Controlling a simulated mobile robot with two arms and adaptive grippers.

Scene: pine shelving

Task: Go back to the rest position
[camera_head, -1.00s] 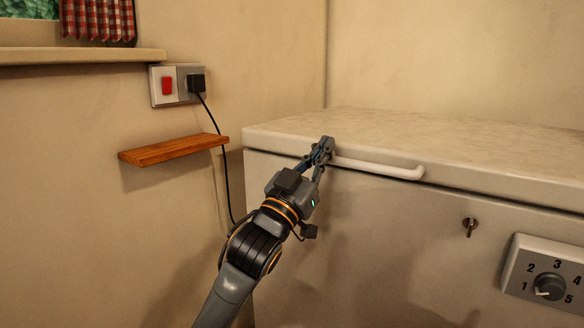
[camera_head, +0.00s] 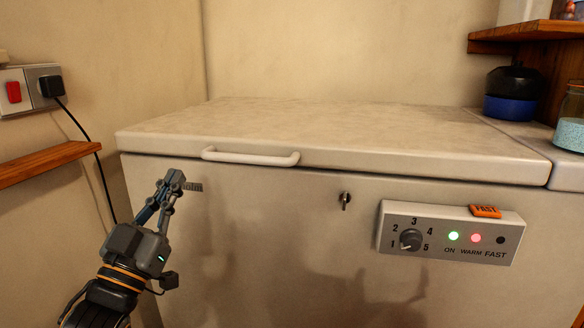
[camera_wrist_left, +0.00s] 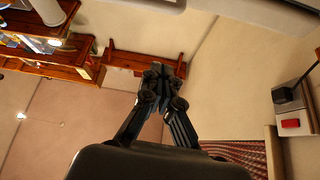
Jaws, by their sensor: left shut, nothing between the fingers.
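My left gripper (camera_head: 172,183) is shut and empty in the head view. It is in front of the chest freezer's front face, to the left of and below the white handle (camera_head: 250,157), apart from it. The left wrist view also shows its fingers (camera_wrist_left: 165,74) together with nothing between them. The freezer lid (camera_head: 330,125) is down. My right gripper is in neither view.
The control panel (camera_head: 452,232) has a dial, a green light and a red light lit, and a dark FAST lamp. A key lock (camera_head: 345,200) sits beside it. A wall socket (camera_head: 28,88) and wooden shelf (camera_head: 45,163) are at left. Jars stand at right.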

